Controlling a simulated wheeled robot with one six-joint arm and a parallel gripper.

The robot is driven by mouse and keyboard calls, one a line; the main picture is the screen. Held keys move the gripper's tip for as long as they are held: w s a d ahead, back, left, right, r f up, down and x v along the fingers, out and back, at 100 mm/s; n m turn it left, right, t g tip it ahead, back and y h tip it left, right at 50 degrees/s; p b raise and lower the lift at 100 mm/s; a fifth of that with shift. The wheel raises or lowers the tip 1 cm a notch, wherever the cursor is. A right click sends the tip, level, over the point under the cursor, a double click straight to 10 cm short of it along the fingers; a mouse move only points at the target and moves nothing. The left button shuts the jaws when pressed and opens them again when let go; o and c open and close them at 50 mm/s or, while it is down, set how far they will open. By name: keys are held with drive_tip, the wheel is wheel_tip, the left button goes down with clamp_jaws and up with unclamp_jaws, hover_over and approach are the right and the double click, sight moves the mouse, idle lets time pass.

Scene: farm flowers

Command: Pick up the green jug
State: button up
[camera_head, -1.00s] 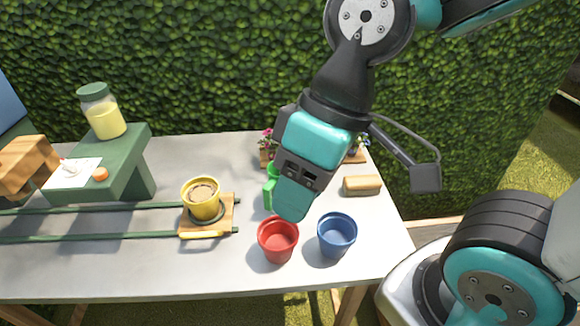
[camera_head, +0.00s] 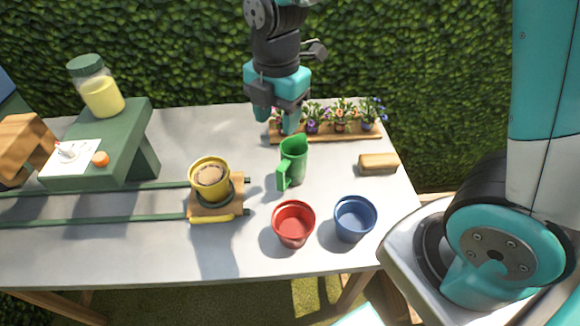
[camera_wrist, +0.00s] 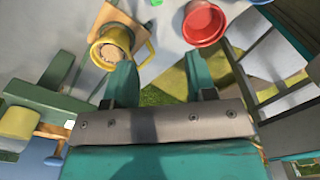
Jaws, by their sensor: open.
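The green jug (camera_head: 295,162) stands upright on the grey table, its handle toward the lower left in the head view. My gripper (camera_head: 277,119) is open, with its fingers apart and nothing between them. In the head view it appears just above and behind the jug, apart from it. In the wrist view my gripper (camera_wrist: 160,78) also shows two spread teal fingers. A small green patch at the top edge of that view may be the jug; too little shows to tell.
A red pot (camera_head: 293,226) and a blue pot (camera_head: 354,220) stand in front of the jug. A yellow pot (camera_head: 210,182) with soil sits on a wooden cart to the left. Flowers in a wooden tray (camera_head: 350,136) stand behind; a tan block (camera_head: 378,163) lies right.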

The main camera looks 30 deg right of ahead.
sight(281, 168)
drive_tip(key=shift+n, duration=0.6)
drive_tip(key=f, duration=1.2)
drive_tip(key=shift+w+d+f+p, duration=0.2)
drive_tip(key=shift+w+p, duration=0.15)
drive_tip(key=shift+p, duration=0.05)
drive_tip(key=shift+w+d+f+p, duration=0.1)
drive_tip(key=shift+f+p, duration=0.2)
drive_tip(key=shift+f, duration=1.1)
drive_tip(key=shift+w+d+f+p, duration=0.1)
drive_tip(key=shift+f+p, duration=0.15)
drive_tip(key=shift+f, duration=1.15)
clamp_jaws()
drive_tip(key=shift+r, duration=0.2)
